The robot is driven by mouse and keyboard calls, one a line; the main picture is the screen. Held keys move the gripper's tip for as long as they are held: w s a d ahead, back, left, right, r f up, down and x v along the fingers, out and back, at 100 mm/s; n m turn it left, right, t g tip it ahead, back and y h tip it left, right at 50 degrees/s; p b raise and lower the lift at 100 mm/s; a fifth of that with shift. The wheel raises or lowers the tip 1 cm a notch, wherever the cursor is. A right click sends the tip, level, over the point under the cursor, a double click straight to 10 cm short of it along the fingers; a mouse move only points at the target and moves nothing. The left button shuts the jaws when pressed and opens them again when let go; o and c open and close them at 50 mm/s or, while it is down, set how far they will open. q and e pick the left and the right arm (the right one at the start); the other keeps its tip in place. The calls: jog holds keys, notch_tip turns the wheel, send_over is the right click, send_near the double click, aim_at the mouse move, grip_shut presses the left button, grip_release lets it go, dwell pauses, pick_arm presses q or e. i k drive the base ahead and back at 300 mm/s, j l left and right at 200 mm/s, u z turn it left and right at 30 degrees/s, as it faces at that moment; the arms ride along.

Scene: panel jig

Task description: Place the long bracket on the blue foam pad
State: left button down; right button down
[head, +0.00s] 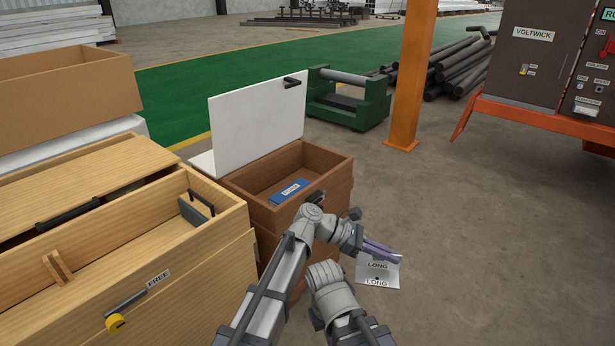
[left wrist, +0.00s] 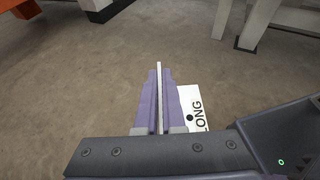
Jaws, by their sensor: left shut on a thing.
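The long bracket (head: 379,279) is a pale bent plate marked LONG. My left gripper (head: 381,252), with purple fingers, is shut on it and holds it clear of the floor, right of the brown wooden box. In the left wrist view, the fingers (left wrist: 160,98) pinch a thin upright white edge of the bracket, and its lettered face (left wrist: 192,104) shows to the right. The blue foam pad (head: 290,190) lies inside the brown box, with a small label on it and nothing on top. My right gripper is not in view; only part of that arm shows.
The brown box (head: 327,157) is open, with a white panel (head: 258,115) upright behind it. A pale wooden drawer marked FREE (head: 215,241) stands left, holding a dark handled piece (head: 196,210). An orange post (head: 411,75) stands behind; open floor lies right.

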aim_at(291, 190)
jog(key=i+l, duration=1.5)
jog(key=i, duration=0.1)
